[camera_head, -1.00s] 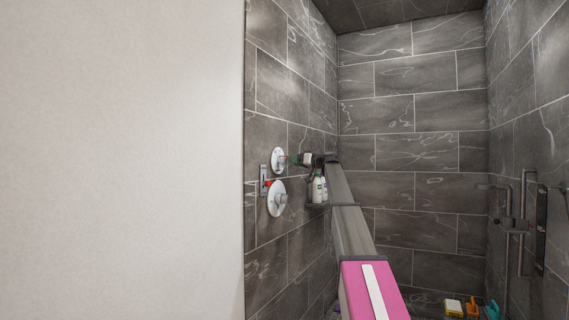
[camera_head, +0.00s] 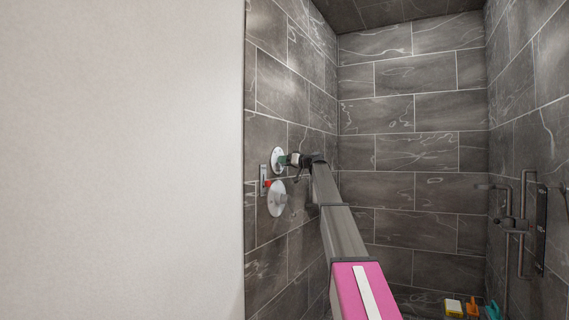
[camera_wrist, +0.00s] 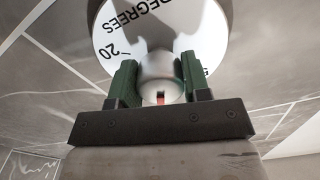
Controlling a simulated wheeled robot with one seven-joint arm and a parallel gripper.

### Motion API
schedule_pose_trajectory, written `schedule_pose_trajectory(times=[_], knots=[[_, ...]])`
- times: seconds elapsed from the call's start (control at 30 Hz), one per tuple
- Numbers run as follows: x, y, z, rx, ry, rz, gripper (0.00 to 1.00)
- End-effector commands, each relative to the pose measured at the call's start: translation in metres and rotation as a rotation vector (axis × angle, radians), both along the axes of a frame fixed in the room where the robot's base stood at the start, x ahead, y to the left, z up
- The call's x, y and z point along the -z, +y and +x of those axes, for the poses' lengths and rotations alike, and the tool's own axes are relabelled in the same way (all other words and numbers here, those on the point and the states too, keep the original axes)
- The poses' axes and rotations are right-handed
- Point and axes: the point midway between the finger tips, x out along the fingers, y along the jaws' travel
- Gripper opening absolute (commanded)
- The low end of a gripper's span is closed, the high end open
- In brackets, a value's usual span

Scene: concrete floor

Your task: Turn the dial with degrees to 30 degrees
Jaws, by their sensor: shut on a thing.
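The degrees dial (camera_wrist: 118,38) is a round white plate with black print reading "DEGREES" and "20"; part of another mark, like a "5", shows at right. Its pale knob (camera_wrist: 158,68) sticks out from the middle, with a small red mark on its end. My gripper (camera_wrist: 160,80) has its green fingers shut on both sides of the knob. In the head view, the dial (camera_head: 277,158) is the upper of two round plates on the left tiled wall, and my gripper (camera_head: 285,160) reaches it from the right. The pointer's exact reading cannot be told.
A second round plate with a knob (camera_head: 277,198) is just below. A small metal fitting (camera_head: 263,178) with a red part sits beside it. My arm covers the shelf area. Grey pipes (camera_head: 521,225) are on the right wall; yellow, orange and teal items lie at the bottom right.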

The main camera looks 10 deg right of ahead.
Motion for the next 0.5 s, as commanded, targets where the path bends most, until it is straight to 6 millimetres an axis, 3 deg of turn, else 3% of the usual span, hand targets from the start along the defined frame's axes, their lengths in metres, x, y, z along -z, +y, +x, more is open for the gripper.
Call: schedule_pose_trajectory(times=[0.5], knots=[[-0.0001, 0.0002, -0.0006, -0.001, 0.180, 0.131, 0.20]])
